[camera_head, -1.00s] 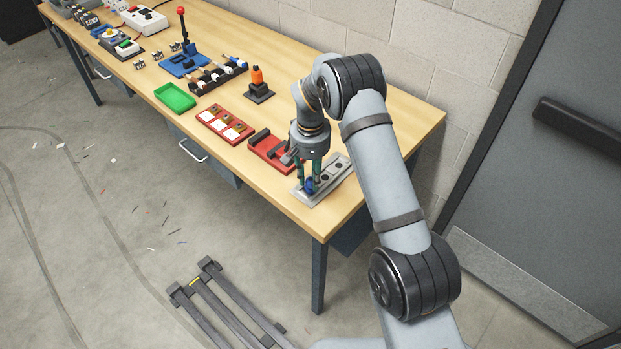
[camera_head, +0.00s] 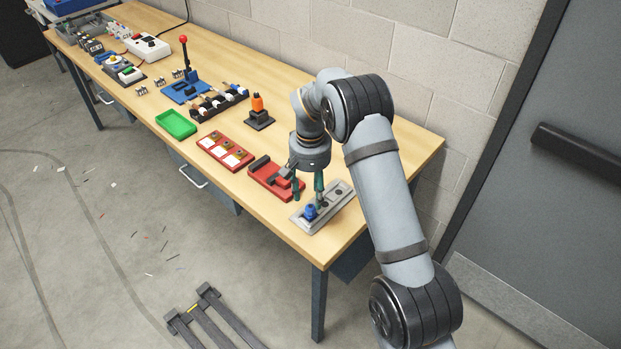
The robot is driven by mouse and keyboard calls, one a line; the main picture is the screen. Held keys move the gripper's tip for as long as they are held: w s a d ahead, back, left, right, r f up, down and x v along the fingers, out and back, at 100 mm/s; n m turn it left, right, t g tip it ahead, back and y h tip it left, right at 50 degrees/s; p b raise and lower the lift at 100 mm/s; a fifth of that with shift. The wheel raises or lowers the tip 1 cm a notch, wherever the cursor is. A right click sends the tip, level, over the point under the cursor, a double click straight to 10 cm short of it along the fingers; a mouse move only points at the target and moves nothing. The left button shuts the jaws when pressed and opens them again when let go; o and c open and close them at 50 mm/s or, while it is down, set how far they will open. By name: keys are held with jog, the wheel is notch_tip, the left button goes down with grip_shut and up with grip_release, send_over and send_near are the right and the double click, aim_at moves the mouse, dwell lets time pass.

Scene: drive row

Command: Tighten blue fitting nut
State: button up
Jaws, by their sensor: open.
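The blue fitting nut (camera_head: 310,212) sits on the front left part of a grey metal plate (camera_head: 328,212) near the table's right end. The plate has dark round spots along its top. My gripper (camera_head: 308,200) points down, with its green-tipped fingers apart. It is above and slightly behind the nut in the picture. The nut is in plain view, and I see nothing between the fingers. How far the fingertips are above the plate is hard to tell.
A red fixture (camera_head: 268,178) stands just left of the plate, close to my gripper. Further left are a red tray with white cards (camera_head: 224,152), a green tray (camera_head: 176,124) and an orange-topped part (camera_head: 258,108). The wooden table (camera_head: 255,210) has bare room along its front edge.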

aim_at(310, 206)
notch_tip(310, 206, up, 7)
dwell(0.3)
jog(key=shift+f, duration=0.1)
notch_tip(310, 206, down, 12)
jog(key=shift+r, duration=0.25)
jog(key=shift+r+p, duration=0.1)
jog(key=shift+p, duration=0.6)
jog(key=shift+f+n+p, duration=0.2)
jog(key=shift+n+p, duration=0.45)
jog(key=shift+n, duration=0.25)
jog(key=shift+f+b, duration=0.15)
jog(key=shift+b, duration=0.15)
